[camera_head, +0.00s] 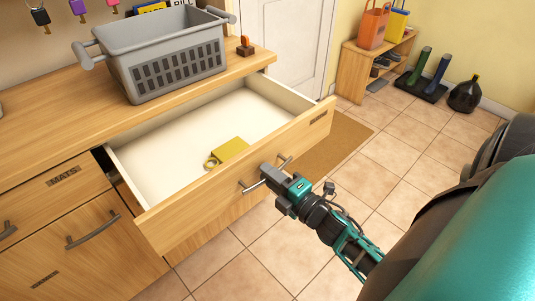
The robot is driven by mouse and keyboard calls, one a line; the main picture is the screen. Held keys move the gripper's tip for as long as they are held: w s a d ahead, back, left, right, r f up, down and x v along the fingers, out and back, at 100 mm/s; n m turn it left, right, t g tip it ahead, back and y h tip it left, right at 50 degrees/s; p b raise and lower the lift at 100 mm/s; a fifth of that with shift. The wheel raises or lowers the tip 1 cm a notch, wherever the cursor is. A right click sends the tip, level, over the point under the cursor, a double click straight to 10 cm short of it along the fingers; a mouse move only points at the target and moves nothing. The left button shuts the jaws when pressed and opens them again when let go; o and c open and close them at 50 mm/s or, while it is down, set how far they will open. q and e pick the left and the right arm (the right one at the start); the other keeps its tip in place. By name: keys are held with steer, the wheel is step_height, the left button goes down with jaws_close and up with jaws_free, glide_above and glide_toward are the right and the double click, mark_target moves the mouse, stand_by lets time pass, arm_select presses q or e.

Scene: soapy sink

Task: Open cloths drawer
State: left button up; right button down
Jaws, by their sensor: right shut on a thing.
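The cloths drawer (245,175) is pulled well out of the wooden cabinet, and its pale inside shows. The drawer's metal bar handle (252,187) is on the front panel. My right gripper (272,178) is shut on this handle, hiding its middle part. The label on the drawer front is too small to read. My left gripper is not in view.
A grey basket (165,60) stands on the worktop above the drawer. A closed drawer labelled MATS (65,178) is at the left. A brown doormat (325,150) lies beyond the open drawer. The tiled floor (250,250) in front is clear. A low shoe shelf (352,75) stands farther back.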

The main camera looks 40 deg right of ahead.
steer(key=c, duration=1.1)
jaws_free()
steer(key=s, duration=0.8)
steer(key=s+d, duration=0.1)
steer(key=s, duration=0.4)
